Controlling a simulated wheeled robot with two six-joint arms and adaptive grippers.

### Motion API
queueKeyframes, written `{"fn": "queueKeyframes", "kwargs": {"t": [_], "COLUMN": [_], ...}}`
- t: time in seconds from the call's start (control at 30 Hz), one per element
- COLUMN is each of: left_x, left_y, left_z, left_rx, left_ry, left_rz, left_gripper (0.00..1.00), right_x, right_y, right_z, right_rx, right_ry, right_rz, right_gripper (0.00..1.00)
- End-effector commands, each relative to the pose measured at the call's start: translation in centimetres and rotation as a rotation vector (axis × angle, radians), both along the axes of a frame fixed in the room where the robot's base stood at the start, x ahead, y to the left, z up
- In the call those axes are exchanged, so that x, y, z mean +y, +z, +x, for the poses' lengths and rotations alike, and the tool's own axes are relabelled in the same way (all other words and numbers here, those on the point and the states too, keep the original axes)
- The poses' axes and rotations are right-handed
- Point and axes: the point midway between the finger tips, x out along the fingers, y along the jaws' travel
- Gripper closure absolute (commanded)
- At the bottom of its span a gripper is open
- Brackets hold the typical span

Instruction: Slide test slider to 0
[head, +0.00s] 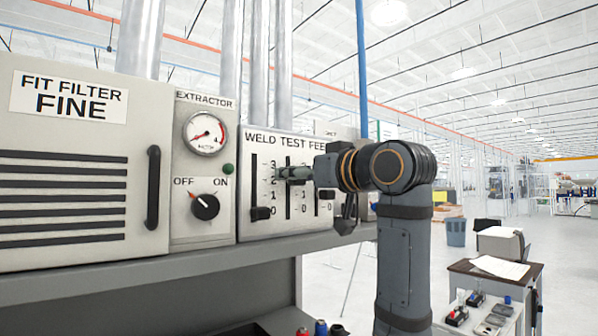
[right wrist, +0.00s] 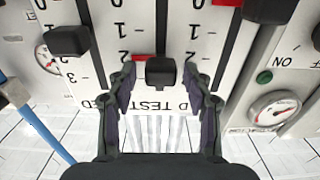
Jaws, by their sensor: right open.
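The test slider's black knob (right wrist: 160,71) sits between the fingers of my right gripper (right wrist: 162,84) in the right wrist view, which shows the panel upside down. The fingers are open, one on each side of the knob, with gaps visible. The knob appears near the 2 to 3 part of its scale. Its dark slot (right wrist: 161,25) runs on toward the lower numbers. In the head view my right gripper (head: 290,174) reaches the middle of the grey slider panel (head: 270,226) and hides the knob. My left gripper is out of view.
The weld slider knob (head: 261,213) is at 0, left of the test slot. The feed slider knob (head: 326,195) is to its right, around 1. The extractor dial switch (head: 205,206) and gauge (head: 205,134) lie further left. A shelf edge (head: 180,262) runs below.

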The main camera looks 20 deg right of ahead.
Motion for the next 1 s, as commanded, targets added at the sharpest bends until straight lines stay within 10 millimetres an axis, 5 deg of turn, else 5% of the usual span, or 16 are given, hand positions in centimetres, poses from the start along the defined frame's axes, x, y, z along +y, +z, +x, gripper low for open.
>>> {"fn": "queueKeyframes", "kwargs": {"t": [0.17,0.4,0.77,1.0], "left_x": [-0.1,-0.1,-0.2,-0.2], "left_y": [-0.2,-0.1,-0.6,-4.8], "left_z": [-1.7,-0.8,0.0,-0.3], "left_rx": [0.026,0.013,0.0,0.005], "left_ry": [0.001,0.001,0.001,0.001], "left_rz": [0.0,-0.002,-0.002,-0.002], "left_gripper": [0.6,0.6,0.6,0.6], "right_x": [0.0,0.0,0.0,0.0], "right_y": [0.0,0.0,-0.6,-5.1], "right_z": [0.0,0.0,0.0,0.0], "right_rx": [0.001,0.001,0.002,0.002], "right_ry": [0.0,0.0,0.0,0.0], "right_rz": [0.001,0.001,0.0,0.0], "right_gripper": [0.68,1.0,1.0,1.0]}}
